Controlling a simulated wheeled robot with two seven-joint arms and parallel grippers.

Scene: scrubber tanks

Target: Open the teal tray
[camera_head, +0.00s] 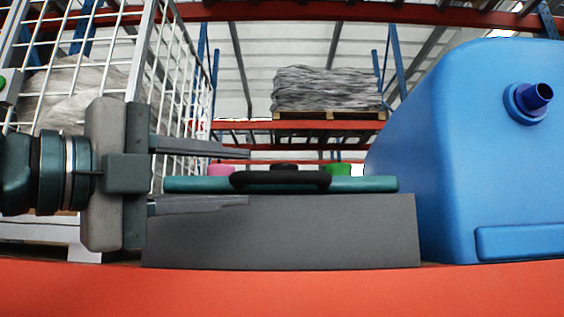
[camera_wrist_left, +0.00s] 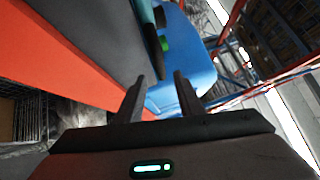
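The teal tray (camera_head: 365,185) lies flat on a grey box (camera_head: 330,232), with a black handle (camera_head: 280,179) along its front. Its teal edge (camera_wrist_left: 145,12) also shows at the top of the left wrist view. My left gripper (camera_head: 249,177) is open and empty, its fingers pointing right. In the head view one finger lies above the tray's edge and one below, with the tips near the handle's left end. My right gripper is out of view.
Pink (camera_head: 221,169) and green (camera_head: 337,169) items show behind the handle. A large blue tank (camera_head: 450,160) stands right of the grey box. A white wire cage (camera_head: 150,60) is behind my left gripper. An orange-red beam (camera_head: 300,290) runs along the front.

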